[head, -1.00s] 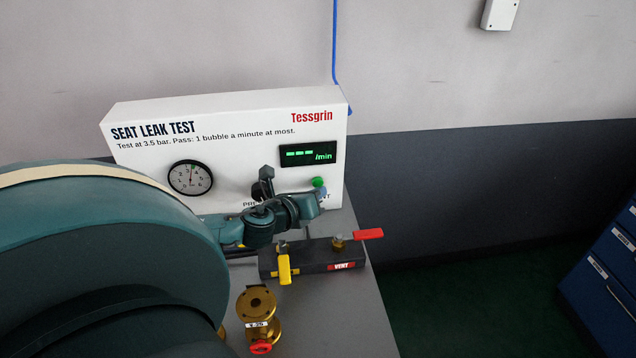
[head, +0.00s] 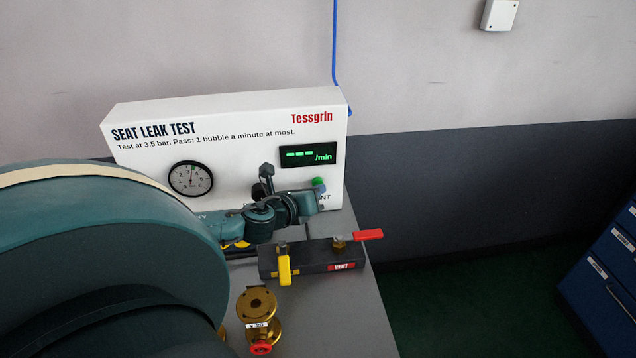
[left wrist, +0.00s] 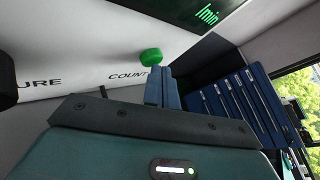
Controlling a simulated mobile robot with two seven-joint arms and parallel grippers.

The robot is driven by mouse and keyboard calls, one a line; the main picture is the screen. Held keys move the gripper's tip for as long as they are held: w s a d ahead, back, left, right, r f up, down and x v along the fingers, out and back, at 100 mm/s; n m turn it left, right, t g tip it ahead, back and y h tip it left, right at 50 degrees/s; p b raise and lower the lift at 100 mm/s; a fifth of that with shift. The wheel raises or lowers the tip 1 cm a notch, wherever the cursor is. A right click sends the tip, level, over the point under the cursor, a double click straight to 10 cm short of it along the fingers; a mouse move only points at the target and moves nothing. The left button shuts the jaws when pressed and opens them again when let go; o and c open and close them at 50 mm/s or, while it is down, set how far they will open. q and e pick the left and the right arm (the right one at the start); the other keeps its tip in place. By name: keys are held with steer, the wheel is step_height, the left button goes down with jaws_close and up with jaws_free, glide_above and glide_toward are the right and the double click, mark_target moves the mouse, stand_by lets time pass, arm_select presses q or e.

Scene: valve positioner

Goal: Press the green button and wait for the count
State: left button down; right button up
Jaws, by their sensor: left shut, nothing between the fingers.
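The green button (head: 318,183) sits on the front of the white seat leak test panel (head: 230,110), below the display (head: 308,155). The display shows green dashes and "/min". My left gripper (head: 319,197) is shut and empty, its tips at the lower edge of the button. In the left wrist view the green button (left wrist: 151,56) stands just beyond the shut fingertips (left wrist: 162,72), above the word COUNT. I cannot tell whether the tips touch it. My right gripper is not in view.
A round gauge (head: 190,179) is on the panel. A black block with a yellow lever (head: 284,268) and a red lever (head: 368,235), labelled VENT, lies on the grey bench below my arm. A brass valve (head: 257,307) stands in front. Blue drawers (head: 606,270) are at right.

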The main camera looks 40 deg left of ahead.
arm_select(q)
steer(key=shift+w+a, duration=0.15)
steer(key=shift+a, duration=0.05)
stand_by(0.5)
steer(key=shift+s+d+p, duration=0.45)
steer(key=shift+s+d, duration=0.1)
steer(key=shift+d, duration=0.15)
steer(key=s+d+p, duration=0.1)
steer(key=d, duration=0.1)
steer(key=s+d, duration=0.2)
steer(key=shift+s+p, duration=0.1)
steer(key=shift+p, duration=0.3)
